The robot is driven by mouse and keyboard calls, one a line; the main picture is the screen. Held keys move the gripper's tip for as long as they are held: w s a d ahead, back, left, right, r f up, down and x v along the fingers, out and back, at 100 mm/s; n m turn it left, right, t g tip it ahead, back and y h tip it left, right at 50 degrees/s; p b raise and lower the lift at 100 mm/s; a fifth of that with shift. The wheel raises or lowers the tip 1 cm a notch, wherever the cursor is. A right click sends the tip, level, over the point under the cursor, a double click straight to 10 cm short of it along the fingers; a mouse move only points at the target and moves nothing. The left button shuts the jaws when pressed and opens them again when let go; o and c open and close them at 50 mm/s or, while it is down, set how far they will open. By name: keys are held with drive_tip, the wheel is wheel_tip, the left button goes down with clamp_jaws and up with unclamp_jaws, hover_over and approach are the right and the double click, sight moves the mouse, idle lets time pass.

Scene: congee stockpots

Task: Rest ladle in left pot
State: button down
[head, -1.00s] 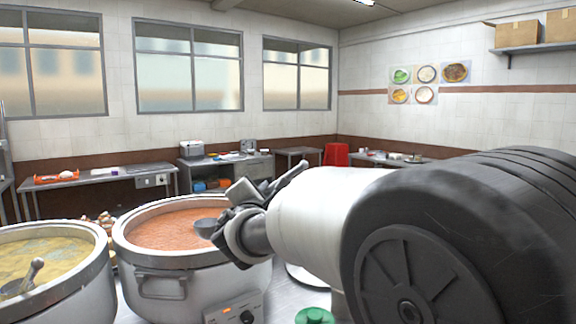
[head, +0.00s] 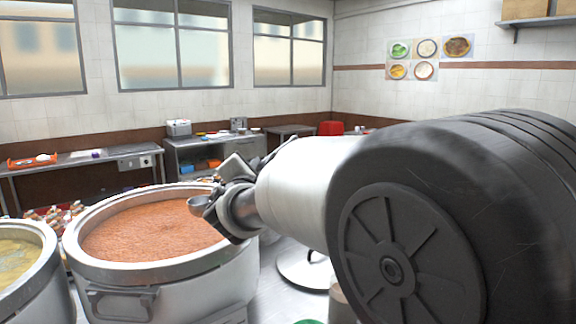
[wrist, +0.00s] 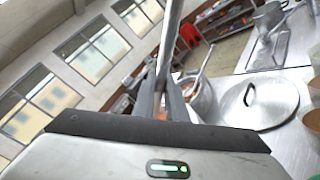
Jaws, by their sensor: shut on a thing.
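My gripper (head: 232,192) is shut on a ladle and holds it at the right rim of the middle pot. The ladle's small metal bowl (head: 199,205) shows beside the gripper, above the pot's right side. In the wrist view the ladle's grey handle (wrist: 168,45) runs up from between the fingers (wrist: 163,105). The middle pot (head: 180,271) is large and silver, full of orange-red congee (head: 150,224). The left pot (head: 52,262) holds yellowish congee (head: 14,256) and is cut off by the picture's left edge.
A round metal lid (wrist: 262,101) lies on the steel counter (wrist: 285,55) in the wrist view. Packed goods (head: 52,215) lie behind the pots. Side tables (head: 88,162) stand along the back wall. My arm blocks the right side of the head view.

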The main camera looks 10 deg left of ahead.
wheel_tip(320, 180, down, 9)
drive_tip(key=b, duration=0.7)
drive_tip(key=shift+r, duration=0.15)
drive_tip(key=shift+b, duration=0.65)
drive_tip(key=shift+d+f+b, duration=0.1)
drive_tip(key=shift+f+b, duration=0.25)
drive_tip(key=shift+b, duration=0.2)
idle(0.5)
drive_tip(key=c, duration=1.7)
unclamp_jaws()
